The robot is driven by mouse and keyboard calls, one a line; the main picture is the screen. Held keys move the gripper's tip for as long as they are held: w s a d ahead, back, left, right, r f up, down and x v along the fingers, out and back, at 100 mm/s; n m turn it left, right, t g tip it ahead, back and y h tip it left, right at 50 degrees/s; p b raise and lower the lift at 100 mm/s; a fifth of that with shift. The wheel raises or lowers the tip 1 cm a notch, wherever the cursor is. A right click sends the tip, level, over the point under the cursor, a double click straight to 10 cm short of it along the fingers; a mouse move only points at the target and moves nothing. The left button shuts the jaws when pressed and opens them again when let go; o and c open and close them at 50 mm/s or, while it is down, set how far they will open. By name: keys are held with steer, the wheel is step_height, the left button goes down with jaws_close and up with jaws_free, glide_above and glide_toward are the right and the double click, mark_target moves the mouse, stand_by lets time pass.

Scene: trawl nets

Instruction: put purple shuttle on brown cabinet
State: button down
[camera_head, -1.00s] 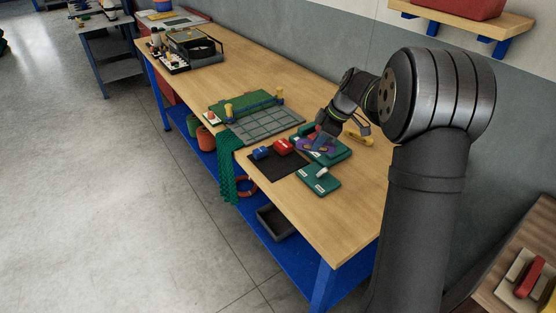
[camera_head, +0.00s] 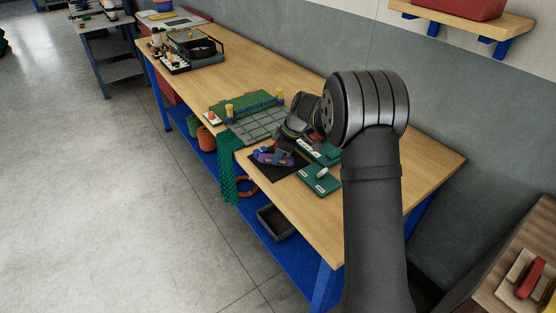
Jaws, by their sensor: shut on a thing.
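The purple shuttle (camera_head: 264,158) is in my gripper (camera_head: 279,157), over the dark mat on the workbench. The gripper is shut on it. Whether the shuttle touches anything below is hard to tell. The blue and red shuttles on that mat are mostly hidden behind it and the gripper. The brown cabinet (camera_head: 484,298) stands at the lower right, apart from the bench; a pale tray (camera_head: 510,289) with a red item (camera_head: 530,278) lies on its top. A yellow item is cut off at the picture's right edge.
The wooden workbench (camera_head: 395,190) is clear at its near right end. A green tray (camera_head: 319,181) and a dark mat (camera_head: 287,170) lie beside the gripper. A green board with yellow posts (camera_head: 246,106) stands behind. A wall shelf (camera_head: 470,20) is at upper right.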

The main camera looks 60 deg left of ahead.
steer(key=shift+f, duration=1)
steer(key=c, duration=1.3)
jaws_free()
steer(key=shift+f, duration=0.15)
steer(key=shift+c, duration=0.2)
steer(key=v, duration=1.1)
steer(key=shift+r, duration=0.2)
steer(key=shift+o, duration=0.5)
steer(key=shift+w+d+r, duration=0.1)
steer(key=shift+w+r, duration=0.05)
steer(key=shift+r, duration=0.25)
